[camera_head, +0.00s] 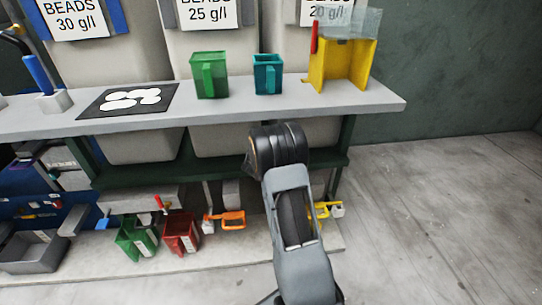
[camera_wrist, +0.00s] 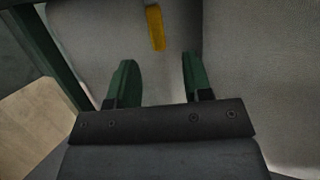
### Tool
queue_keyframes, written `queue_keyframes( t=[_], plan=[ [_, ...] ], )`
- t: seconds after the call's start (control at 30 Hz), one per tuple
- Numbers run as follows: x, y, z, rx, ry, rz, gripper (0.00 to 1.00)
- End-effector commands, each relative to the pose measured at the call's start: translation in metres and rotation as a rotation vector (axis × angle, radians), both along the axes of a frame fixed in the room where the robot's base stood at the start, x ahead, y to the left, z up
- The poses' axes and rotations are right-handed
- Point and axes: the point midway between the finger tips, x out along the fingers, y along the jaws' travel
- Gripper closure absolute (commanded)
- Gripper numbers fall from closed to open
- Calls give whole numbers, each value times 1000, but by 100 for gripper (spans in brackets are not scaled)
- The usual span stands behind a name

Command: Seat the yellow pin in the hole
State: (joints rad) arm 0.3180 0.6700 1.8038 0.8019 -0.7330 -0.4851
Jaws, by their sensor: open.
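A narrow yellow piece (camera_wrist: 155,27) shows upright at the top of the wrist view, ahead of the gap between my fingertips and apart from them. I cannot tell for sure that it is the pin. In the head view a yellow looped item (camera_head: 321,209) lies by a small white block (camera_head: 337,210) on the lower level, partly hidden by my arm. My gripper (camera_wrist: 157,68) is open, with two green fingers apart and nothing between them. In the head view my arm hides the fingers. I cannot make out the hole.
The grey bench (camera_head: 230,108) holds a green jug (camera_head: 210,76), a teal jug (camera_head: 267,75), a yellow stand (camera_head: 340,68) and a dark mat (camera_head: 100,106) with white pieces. Below sit green (camera_head: 137,236) and red (camera_head: 181,233) containers and an orange item (camera_head: 231,219). The right floor is clear.

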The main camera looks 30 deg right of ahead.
Motion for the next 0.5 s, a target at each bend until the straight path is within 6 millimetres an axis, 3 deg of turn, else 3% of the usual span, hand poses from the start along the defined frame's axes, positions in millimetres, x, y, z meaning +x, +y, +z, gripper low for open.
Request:
queue_keyframes(
  t=[0.2, 0.5],
  plan=[
    [17, -20, -15, 0, -2, 1, 54],
    [31, -34, -17, 1, 0, 3, 54]
  ],
)
